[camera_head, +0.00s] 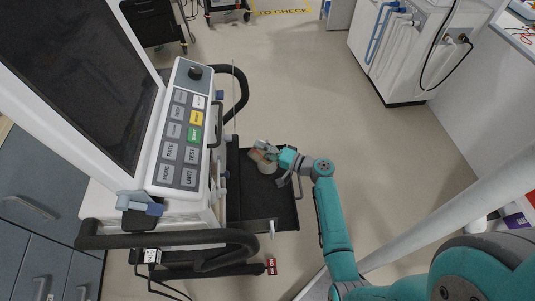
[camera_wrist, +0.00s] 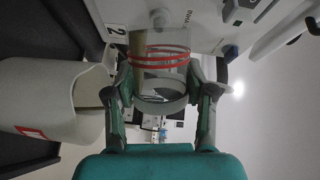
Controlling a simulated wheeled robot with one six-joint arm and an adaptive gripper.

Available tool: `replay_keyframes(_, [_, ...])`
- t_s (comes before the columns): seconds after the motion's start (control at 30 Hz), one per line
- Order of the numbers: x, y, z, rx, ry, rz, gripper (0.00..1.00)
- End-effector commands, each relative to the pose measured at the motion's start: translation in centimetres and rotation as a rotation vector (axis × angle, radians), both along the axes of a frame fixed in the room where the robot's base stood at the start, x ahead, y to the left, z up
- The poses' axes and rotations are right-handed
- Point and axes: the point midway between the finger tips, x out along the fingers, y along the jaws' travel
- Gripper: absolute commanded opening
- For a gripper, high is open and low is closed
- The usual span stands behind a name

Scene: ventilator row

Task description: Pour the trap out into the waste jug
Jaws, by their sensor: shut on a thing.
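The trap (camera_wrist: 160,62) is a clear, short cylinder with red rings, seen in the wrist view. My gripper (camera_wrist: 166,88) is shut on it, with one finger on each side. The pale waste jug (camera_wrist: 62,115), with a red and white label, is on the left of the wrist view, beside the gripper and apart from the trap. In the head view my gripper (camera_head: 270,153) is over the black tray, with a pale jug shape (camera_head: 266,166) just below it, partly hidden by the arm. I cannot tell the trap's contents or exact tilt.
The black tray (camera_head: 280,208) juts from the ventilator, whose button panel (camera_head: 178,135) and dark screen (camera_head: 75,60) are at the left. Black handle bars (camera_head: 170,238) curve around its front. Open floor (camera_head: 380,165) lies to the right. A white machine (camera_head: 405,50) stands at the back right.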

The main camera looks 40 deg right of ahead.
Motion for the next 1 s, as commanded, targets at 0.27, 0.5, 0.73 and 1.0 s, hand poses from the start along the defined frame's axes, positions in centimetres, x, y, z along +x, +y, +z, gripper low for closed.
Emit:
replay_keyframes(0.27, [0.01, -0.07, 0.05, 0.025, 0.004, 0.000, 0.19])
replay_keyframes(0.5, [0.01, -0.13, 0.10, 0.047, 0.006, 0.000, 0.19])
replay_keyframes(0.73, [0.02, -0.18, 0.16, 0.069, 0.009, 0.000, 0.19])
replay_keyframes(1.0, [0.02, -0.25, 0.23, 0.093, 0.011, 0.000, 0.19])
